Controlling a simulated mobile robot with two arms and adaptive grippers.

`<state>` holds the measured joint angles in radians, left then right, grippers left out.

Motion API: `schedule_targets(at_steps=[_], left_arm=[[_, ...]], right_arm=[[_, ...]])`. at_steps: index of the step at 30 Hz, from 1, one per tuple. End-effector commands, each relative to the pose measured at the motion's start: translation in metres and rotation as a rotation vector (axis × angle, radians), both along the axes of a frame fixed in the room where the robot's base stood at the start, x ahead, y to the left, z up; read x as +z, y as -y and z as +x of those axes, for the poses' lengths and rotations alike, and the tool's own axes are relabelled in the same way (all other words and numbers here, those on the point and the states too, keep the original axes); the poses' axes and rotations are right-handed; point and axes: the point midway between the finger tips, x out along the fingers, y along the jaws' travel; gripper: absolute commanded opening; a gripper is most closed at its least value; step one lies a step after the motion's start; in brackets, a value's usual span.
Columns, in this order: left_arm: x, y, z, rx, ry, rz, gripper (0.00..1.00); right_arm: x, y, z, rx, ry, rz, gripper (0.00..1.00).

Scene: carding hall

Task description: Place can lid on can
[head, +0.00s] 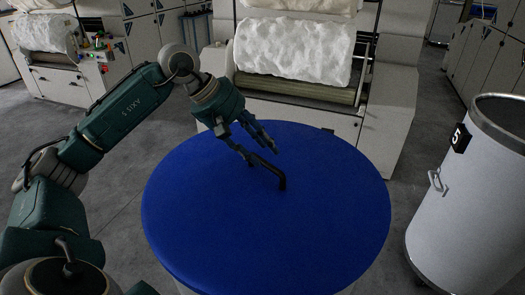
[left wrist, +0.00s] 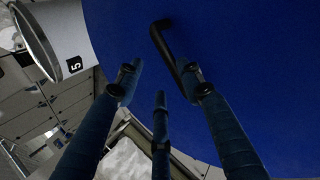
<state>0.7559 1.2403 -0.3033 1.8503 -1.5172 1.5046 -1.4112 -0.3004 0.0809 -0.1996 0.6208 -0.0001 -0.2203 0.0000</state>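The large round blue lid (head: 210,215) lies level in the middle of the head view. A little of a pale body shows under its near edge. Its black bar handle (head: 282,182) stands near its centre and shows in the left wrist view (left wrist: 164,42). My left gripper (head: 262,158) is just above the lid at the handle's far end. Its fingers are spread, and in the left wrist view (left wrist: 160,75) one fingertip overlaps the handle. I cannot tell if they touch. A white can (head: 465,205) marked 5, with a metal rim, stands at the right. My right gripper is not in view.
A carding machine (head: 300,90) with a white fibre roll stands close behind the lid. Another machine (head: 60,80) is at the back left. Grey floor (head: 400,180) shows in a gap between the lid and the can.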

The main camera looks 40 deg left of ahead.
Motion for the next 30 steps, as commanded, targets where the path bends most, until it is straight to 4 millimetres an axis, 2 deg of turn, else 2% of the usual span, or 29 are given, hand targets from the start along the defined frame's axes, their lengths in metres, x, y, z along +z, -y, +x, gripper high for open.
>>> schedule_targets(at_steps=[1,6,13,18,30], left_arm=[[0.006,-0.006,-0.004,0.005,0.007,0.003,0.38],[0.04,-0.021,-0.022,0.004,0.007,0.001,0.38],[0.075,-0.036,-0.039,0.003,0.005,0.001,0.38],[0.085,-0.04,-0.045,0.001,0.002,0.0,0.38],[0.086,-0.041,-0.046,0.001,0.001,0.0,0.38]], right_arm=[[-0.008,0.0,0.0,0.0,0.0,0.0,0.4],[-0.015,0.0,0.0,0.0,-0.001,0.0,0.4],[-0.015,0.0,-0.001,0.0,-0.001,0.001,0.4],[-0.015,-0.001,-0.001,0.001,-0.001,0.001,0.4],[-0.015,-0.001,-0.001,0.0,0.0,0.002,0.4]])
